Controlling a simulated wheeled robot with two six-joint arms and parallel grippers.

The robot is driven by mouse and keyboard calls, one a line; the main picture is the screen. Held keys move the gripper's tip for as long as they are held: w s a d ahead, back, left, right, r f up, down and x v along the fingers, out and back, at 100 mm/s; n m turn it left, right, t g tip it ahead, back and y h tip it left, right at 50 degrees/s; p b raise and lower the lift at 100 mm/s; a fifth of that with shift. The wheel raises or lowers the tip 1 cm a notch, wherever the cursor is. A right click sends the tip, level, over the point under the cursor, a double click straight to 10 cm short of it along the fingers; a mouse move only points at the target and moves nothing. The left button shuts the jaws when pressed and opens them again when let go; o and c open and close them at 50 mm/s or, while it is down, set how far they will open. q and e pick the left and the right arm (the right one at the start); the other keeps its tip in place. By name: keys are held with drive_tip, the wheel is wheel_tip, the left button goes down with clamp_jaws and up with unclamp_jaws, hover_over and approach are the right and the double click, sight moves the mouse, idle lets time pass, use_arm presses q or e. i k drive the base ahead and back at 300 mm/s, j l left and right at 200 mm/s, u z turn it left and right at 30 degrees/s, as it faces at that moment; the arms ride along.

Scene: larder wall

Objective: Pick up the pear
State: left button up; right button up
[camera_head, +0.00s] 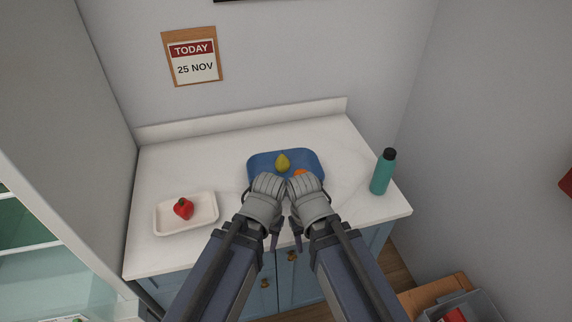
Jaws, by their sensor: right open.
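A yellow-green pear (283,161) sits in the blue tray (312,156) at the middle of the white counter, towards its back. An orange fruit (299,173) lies in the same tray, partly hidden behind my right gripper. My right gripper (306,195) is open, at the tray's front edge in the picture, below and right of the pear. My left gripper (265,195) is beside it, below and left of the pear. Its fingers are mostly hidden by its own wrist, so I cannot tell whether it is open. Neither gripper covers the pear.
A red pepper (183,208) lies in a white tray (204,220) at the counter's left. A teal bottle (383,174) with a dark cap stands upright near the right edge. The counter (190,160) is clear behind the white tray. A wall (290,60) closes the back.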

sight(282, 163)
drive_tip(key=i+l, duration=0.1)
drive_tip(key=l, duration=0.15)
drive_tip(key=i+l, duration=0.15)
drive_tip(key=l, duration=0.15)
drive_tip(key=i+l, duration=0.1)
drive_tip(key=l, duration=0.15)
drive_tip(key=u, duration=1.55)
